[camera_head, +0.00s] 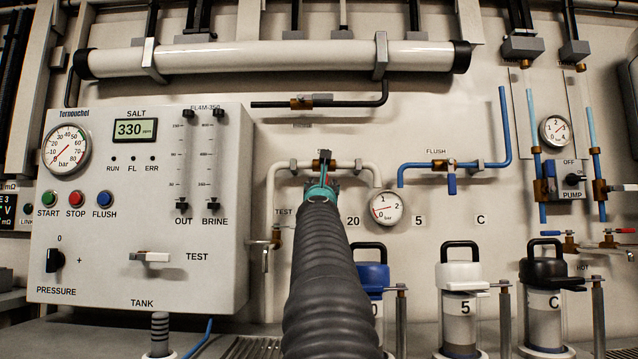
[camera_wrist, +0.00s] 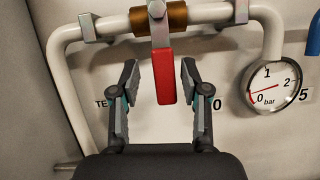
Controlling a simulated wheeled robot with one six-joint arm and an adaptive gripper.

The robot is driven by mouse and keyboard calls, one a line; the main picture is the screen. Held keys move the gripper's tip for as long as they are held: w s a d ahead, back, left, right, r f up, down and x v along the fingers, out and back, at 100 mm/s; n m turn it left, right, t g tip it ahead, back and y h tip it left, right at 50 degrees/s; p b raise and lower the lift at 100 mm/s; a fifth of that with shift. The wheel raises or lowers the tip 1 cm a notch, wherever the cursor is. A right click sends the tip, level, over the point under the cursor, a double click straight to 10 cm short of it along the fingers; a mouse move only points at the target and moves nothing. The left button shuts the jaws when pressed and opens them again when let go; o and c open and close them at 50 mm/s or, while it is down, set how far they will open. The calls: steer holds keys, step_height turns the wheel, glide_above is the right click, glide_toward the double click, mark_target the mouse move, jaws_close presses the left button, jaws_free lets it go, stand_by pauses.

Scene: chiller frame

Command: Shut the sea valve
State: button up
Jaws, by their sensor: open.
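The valve with a brass body (camera_wrist: 159,17) sits on a white pipe loop (camera_wrist: 225,13). Its red lever (camera_wrist: 164,75) hangs straight down, across the line of the pipe. My gripper (camera_wrist: 159,72) is open, with one finger on each side of the lever and a gap to both. In the head view my gripper (camera_head: 321,182) is at the brass valve on the white pipe, left of a small round gauge (camera_head: 386,208). My arm and gripper hide most of the lever and the valve's label there.
The control panel (camera_head: 140,205) stands to the left. A blue pipe with the FLUSH valve and its blue lever (camera_head: 451,184) is to the right. Filter housings with blue, white (camera_head: 463,275) and black (camera_head: 530,270) tops stand below. A long white cylinder (camera_head: 270,58) runs above.

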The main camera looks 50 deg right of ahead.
steer(key=s+a, duration=0.9)
steer(key=a, duration=0.2)
steer(key=shift+f, duration=0.45)
stand_by(0.4)
